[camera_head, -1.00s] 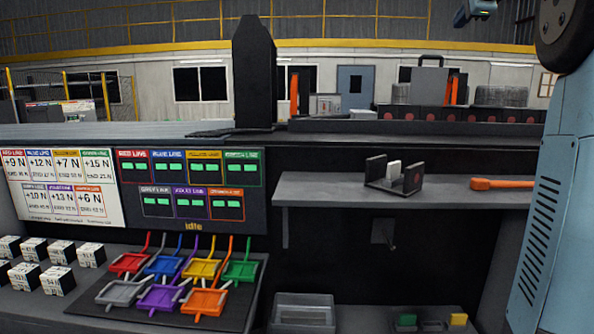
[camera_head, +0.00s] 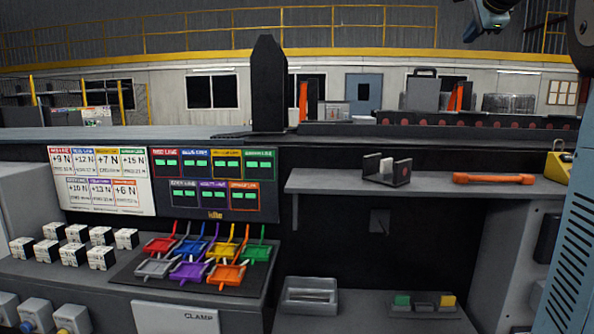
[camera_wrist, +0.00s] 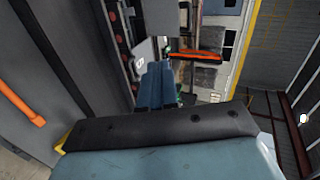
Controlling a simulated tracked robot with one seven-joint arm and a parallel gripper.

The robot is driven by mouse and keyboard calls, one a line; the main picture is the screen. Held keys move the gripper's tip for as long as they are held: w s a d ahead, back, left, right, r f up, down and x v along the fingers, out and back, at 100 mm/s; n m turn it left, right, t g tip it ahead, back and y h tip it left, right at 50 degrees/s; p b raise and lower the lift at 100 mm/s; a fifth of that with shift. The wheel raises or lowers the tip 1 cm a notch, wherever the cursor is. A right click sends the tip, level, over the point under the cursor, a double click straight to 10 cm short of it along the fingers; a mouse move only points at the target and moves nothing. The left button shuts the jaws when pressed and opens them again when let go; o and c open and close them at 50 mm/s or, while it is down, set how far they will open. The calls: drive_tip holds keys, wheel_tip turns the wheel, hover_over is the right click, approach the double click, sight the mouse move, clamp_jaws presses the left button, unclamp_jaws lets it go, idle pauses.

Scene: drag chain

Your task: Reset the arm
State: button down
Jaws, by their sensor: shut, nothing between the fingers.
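My gripper (camera_wrist: 157,85) shows in the wrist view. Its two blue-grey fingers are together, with nothing between them, beyond a wide black bar. The wrist camera looks sideways across the hall, so the picture is turned. In the head view, an end part of my arm (camera_head: 490,18) hangs at the top right edge, high above the bench and touching nothing. A blue link of my arm (camera_head: 575,235) fills the right edge. The arm parts between them are mostly out of the picture.
Coloured trays (camera_head: 190,268) and several white blocks (camera_head: 75,255) stand at left. A grey bin (camera_head: 310,308) sits below. The air above the shelf is clear.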

drive_tip(key=s+a+f+n+g+y, duration=0.1)
drive_tip(key=s+a+f+n+g, duration=0.1)
drive_tip(key=s+a+f+n, duration=0.5)
drive_tip(key=s+a+f+n+g+y, duration=0.1)
drive_tip(key=s+a+f+n+g, duration=0.1)
drive_tip(key=s+a+f, duration=0.85)
drive_tip(key=s+a+f+n+g, duration=0.1)
drive_tip(key=s+f+n, duration=0.3)
drive_tip(key=s+f, duration=0.4)
drive_tip(key=s+a+f+n+g, duration=0.2)
drive_tip(key=s+f+n, duration=0.3)
drive_tip(key=s+f, duration=0.4)
wheel_tip(320, 180, down, 8)
drive_tip(key=shift+r+h, duration=0.25)
drive_tip(key=shift+h, duration=0.15)
